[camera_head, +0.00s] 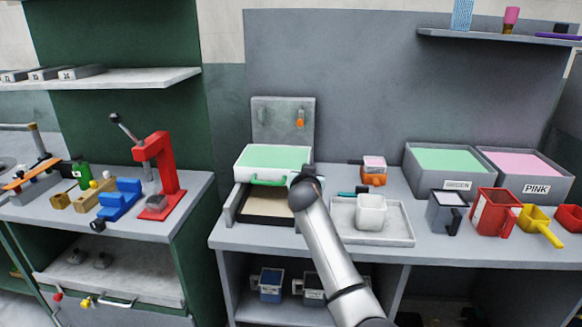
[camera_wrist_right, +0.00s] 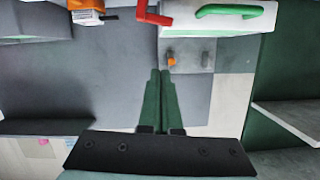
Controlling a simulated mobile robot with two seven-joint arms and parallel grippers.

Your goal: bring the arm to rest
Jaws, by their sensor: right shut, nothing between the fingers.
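My right arm (camera_head: 332,250) reaches in from the bottom of the head view, its wrist in front of the right side of the white press (camera_head: 242,161). The arm hides its own fingers in that view. In the right wrist view, my right gripper (camera_wrist_right: 160,73) shows two green fingers lying together, shut and empty. The press's green handle (camera_wrist_right: 228,11) is at the top of that view, apart from the fingers. My left gripper is not in view.
Right of my arm are a grey tray (camera_head: 400,238) with a white cup (camera_head: 371,211), an orange-based item (camera_head: 374,176), a dark pitcher (camera_head: 446,213) and a red pitcher (camera_head: 494,214). Bins labelled green (camera_head: 410,172) and pink (camera_head: 568,192) stand behind. A red hand press (camera_head: 167,170) stands left.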

